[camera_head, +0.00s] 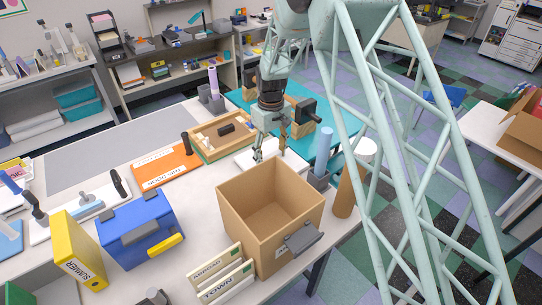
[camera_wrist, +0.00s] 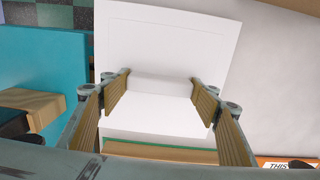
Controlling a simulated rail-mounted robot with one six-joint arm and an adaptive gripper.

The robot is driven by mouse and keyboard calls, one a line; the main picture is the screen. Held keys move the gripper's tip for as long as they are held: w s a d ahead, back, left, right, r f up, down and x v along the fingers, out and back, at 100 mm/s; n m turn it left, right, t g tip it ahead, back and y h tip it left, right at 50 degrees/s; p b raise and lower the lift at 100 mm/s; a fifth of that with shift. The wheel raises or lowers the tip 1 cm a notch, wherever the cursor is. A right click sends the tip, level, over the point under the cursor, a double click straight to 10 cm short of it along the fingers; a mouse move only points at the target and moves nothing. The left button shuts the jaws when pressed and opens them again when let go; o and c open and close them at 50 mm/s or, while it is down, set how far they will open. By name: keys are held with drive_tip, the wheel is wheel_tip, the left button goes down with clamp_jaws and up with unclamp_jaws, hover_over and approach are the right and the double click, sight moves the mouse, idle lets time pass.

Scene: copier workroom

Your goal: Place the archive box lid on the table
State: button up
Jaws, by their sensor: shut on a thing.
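The archive box lid (camera_wrist: 165,30) is a flat white slab with a raised white block in its middle. My gripper (camera_wrist: 162,90) has its two padded fingers on either side of that block and is shut on it. In the head view my gripper (camera_head: 271,150) points down behind the open brown box, and part of the white lid (camera_head: 247,161) shows beneath it. I cannot tell whether the lid touches the table (camera_head: 205,185) or hangs just above it. The fingers hide part of the lid.
The open brown box (camera_head: 250,225) stands empty in front of the lid. A brown cylinder (camera_head: 346,192) and a blue one (camera_head: 324,152) stand to the right. A teal surface (camera_head: 240,97) lies behind.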

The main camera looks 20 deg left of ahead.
drive_tip(key=shift+f, duration=0.25)
drive_tip(key=o, duration=1)
drive_tip(key=shift+o, duration=0.5)
drive_tip(key=shift+o, duration=1.1)
drive_tip(key=shift+r, duration=0.15)
wheel_tip(320, 180, up, 12)
